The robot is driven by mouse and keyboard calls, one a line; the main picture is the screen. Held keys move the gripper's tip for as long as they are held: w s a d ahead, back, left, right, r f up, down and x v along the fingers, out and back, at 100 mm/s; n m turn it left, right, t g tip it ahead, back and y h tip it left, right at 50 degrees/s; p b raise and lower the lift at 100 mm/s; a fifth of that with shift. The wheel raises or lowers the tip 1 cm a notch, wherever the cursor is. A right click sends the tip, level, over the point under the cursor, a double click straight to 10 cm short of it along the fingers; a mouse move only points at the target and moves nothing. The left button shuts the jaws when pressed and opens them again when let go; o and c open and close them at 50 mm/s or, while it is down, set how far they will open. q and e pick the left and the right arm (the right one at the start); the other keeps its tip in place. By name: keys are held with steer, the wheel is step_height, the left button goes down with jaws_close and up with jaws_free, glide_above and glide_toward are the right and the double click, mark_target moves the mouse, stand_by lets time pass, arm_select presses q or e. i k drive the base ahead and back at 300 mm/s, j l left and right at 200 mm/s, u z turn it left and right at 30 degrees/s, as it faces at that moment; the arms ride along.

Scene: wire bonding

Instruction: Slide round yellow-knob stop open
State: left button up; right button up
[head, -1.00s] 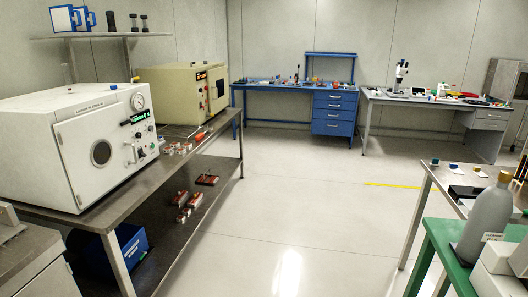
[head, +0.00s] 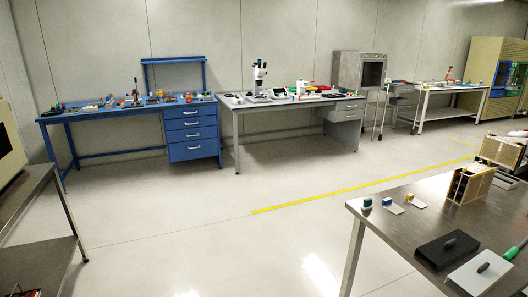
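On the steel table (head: 388,229) at the right stand several small stops in a row near its far left corner. One has a yellow knob (head: 409,197) on a pale plate and is the rightmost of the row. To its left are a blue-topped piece on a pale plate (head: 394,208) and a small blue-topped piece (head: 367,203). They are too small to tell the knob's exact shape or whether the stop is open. Neither of my grippers is in view.
A black block (head: 437,252), a white plate (head: 470,279), a green-handled tool (head: 510,254) and a wooden rack (head: 463,187) share the steel table. Clear floor (head: 215,237) lies left of it. A blue bench (head: 110,147) and grey bench (head: 290,103) stand along the back wall.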

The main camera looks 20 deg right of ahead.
mark_target(464, 169)
steer(key=i+z, duration=0.3)
steer(key=i, duration=0.2)
steer(key=i+j+z, duration=0.1)
steer(key=i+z, duration=0.2)
steer(key=i, duration=0.25)
steer(key=i+j+z, duration=0.3)
steer(key=i, duration=0.2)
steer(key=l, duration=0.1)
